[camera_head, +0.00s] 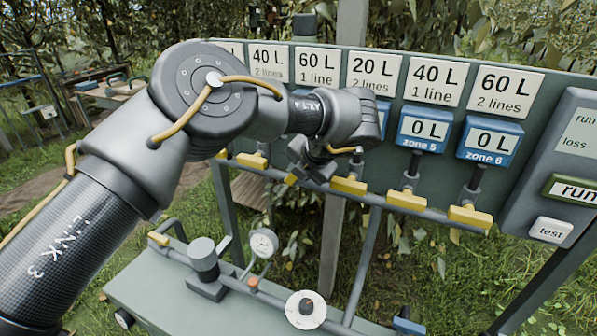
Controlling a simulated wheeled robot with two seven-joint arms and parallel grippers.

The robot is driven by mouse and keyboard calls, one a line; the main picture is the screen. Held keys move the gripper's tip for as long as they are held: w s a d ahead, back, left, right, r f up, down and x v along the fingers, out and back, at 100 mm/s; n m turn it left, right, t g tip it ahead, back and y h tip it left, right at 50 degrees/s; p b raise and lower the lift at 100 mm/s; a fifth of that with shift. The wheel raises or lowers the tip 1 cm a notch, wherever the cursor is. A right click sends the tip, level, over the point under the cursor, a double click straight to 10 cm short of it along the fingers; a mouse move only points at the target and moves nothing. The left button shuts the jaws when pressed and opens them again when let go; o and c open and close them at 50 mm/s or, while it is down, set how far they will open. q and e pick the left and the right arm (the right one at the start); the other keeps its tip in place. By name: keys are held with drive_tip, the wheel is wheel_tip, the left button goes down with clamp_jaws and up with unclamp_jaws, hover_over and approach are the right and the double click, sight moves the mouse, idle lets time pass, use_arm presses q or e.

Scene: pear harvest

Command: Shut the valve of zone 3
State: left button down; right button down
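The zone 3 valve (290,179) is third from the left in the row of yellow handles on the pipe. Only a small yellow piece of it shows; my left gripper covers the rest. My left gripper (308,177) points down and left in front of that valve, under the sign reading 60 L, 1 line (317,67). Its fingers are dark and partly hidden, so I cannot tell whether they are open, shut or touching the handle. The zone 3 display is hidden behind my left arm. My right gripper is not in view.
Neighbouring yellow handles are zone 2 (252,160) and zone 4 (349,186), close on both sides. The zone 5 display (424,130) and zone 6 display (490,141) read 0 L. A control box (560,170) is at right. A gauge (264,243) stands below.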

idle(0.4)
use_arm(q)
drive_tip(key=c, duration=1.2)
unclamp_jaws()
drive_tip(key=shift+c, duration=0.2)
drive_tip(key=p+v, duration=0.5)
drive_tip(key=v, duration=0.5)
drive_tip(key=shift+s+d+r, duration=0.15)
drive_tip(key=shift+s+r, duration=0.05)
drive_tip(key=shift+s, duration=0.05)
